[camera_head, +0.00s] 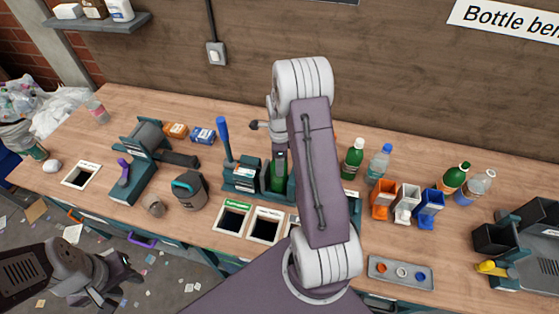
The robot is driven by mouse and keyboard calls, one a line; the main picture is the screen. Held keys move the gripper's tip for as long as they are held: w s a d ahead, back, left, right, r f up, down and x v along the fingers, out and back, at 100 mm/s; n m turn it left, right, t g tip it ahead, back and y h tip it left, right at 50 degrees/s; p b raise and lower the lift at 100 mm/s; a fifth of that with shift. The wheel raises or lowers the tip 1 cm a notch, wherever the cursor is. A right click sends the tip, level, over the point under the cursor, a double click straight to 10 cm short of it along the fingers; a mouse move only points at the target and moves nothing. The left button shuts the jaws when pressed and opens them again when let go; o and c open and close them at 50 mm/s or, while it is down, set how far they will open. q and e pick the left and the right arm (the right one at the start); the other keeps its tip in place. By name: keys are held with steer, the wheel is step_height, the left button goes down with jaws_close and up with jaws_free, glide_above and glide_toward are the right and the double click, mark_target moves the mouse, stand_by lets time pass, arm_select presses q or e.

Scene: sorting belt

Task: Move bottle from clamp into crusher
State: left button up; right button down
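A green bottle (278,183) stands upright in a teal holder with a blue lever (222,138), which looks like the clamp (243,178). My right arm crosses in front of it and hides the bottle's right side. A dark gripper part shows at the top of this bottle, but the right fingers are mostly hidden, so I cannot tell whether they grip it. My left gripper (126,272) is low at the left, off the table's front edge, apparently open and empty. A dark machine with a yellow handle (492,267) stands at the far right; I cannot tell whether it is the crusher.
A teal device with a purple handle (123,170) stands at the left. Square openings (265,224) lie along the front edge. Two bottles (352,160) (379,164), small coloured bins (383,199) and two more bottles (454,178) (474,186) stand on the right.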

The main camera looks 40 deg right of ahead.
steer(key=shift+f, duration=0.15)
steer(key=shift+f+b, duration=0.55)
steer(key=shift+f, duration=0.15)
steer(key=shift+c, duration=1.9)
jaws_free()
step_height(320, 180, up, 9)
steer(key=shift+r+b, duration=0.1)
steer(key=shift+b, duration=0.6)
